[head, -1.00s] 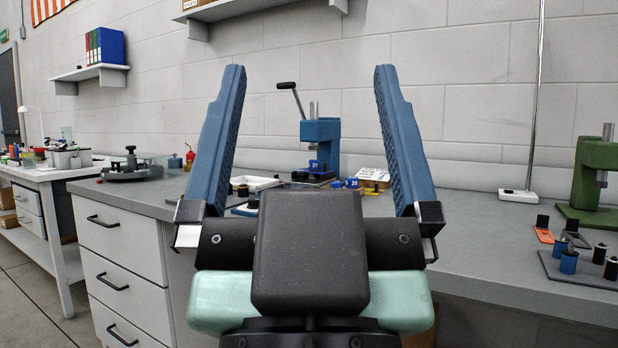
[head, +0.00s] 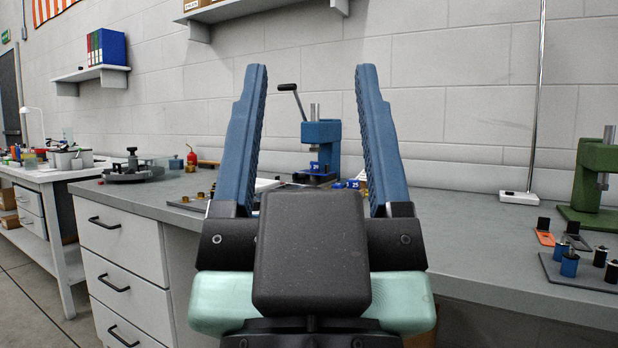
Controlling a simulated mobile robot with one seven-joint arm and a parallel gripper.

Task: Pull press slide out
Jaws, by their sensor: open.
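The blue press (head: 321,143) stands on the grey workbench near the wall, with a dark lever reaching up to the left. Small blue parts with white labels (head: 317,166) show at its base; I cannot tell which part is the slide. My gripper (head: 311,72) points up in front of the bench with its two blue fingers apart and nothing between them. In the picture the press shows between the fingers, well behind them. The gripper body hides the bench in front of the press.
A green press (head: 597,165) stands at the right, with a dark plate holding several cylinders (head: 585,268) before it. A thin upright rod on a white base (head: 519,198) stands near the wall. A dark fixture (head: 130,168) sits at the left. The bench front edge and drawers (head: 118,240) are close.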

